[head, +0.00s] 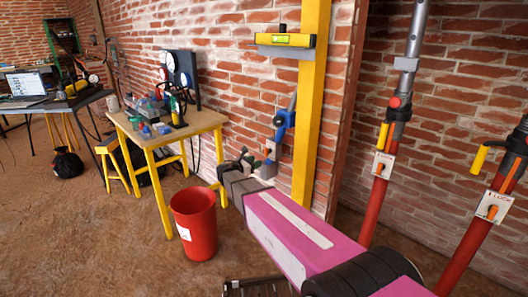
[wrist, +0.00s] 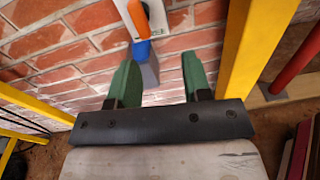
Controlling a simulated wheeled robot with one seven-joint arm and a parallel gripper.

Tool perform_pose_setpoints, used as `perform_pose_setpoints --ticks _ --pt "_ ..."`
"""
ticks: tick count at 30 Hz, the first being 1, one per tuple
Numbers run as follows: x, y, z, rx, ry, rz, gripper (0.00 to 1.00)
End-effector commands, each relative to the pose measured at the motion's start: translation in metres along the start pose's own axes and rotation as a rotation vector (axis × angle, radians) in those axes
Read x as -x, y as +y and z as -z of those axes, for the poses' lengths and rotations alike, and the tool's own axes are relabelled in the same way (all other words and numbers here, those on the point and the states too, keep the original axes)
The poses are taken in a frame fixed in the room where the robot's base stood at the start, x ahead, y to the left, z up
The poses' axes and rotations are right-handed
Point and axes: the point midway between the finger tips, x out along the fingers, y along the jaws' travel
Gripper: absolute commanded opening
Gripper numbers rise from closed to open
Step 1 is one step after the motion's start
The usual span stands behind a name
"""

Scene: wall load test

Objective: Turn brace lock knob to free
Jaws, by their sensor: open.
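Two red braces lean at the right in the head view. The nearer brace (head: 474,242) has a white plate marked "LOCK" with an orange knob (head: 492,211). The other brace (head: 375,205) has a similar white plate with an orange knob (head: 380,168). My gripper (head: 257,162) is left of both braces, near the brick wall, with its green fingers apart. In the wrist view my gripper (wrist: 158,75) is open. A grey block (wrist: 147,72) shows between or beyond its fingers, below a blue part (wrist: 141,49) and an orange piece on a white plate (wrist: 138,18); contact cannot be told.
A blue tool (head: 284,120) is at the wall. A workbench (head: 160,133) and red bucket (head: 195,225) stand left. Floor is open at far left.

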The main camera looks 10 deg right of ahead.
Motion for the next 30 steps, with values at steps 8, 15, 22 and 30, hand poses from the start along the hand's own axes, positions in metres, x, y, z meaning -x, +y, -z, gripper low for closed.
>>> perform_pose_setpoints --ticks 8,15,22,30 --pt "-0.003 0.020 -0.010 0.082 -0.070 -0.034 0.45" --pt "-0.042 0.021 -0.012 0.079 -0.068 -0.031 0.45" --pt "-0.079 0.022 -0.014 0.078 -0.067 -0.033 0.45" --pt "-0.100 0.023 -0.016 0.078 -0.067 -0.034 0.45"
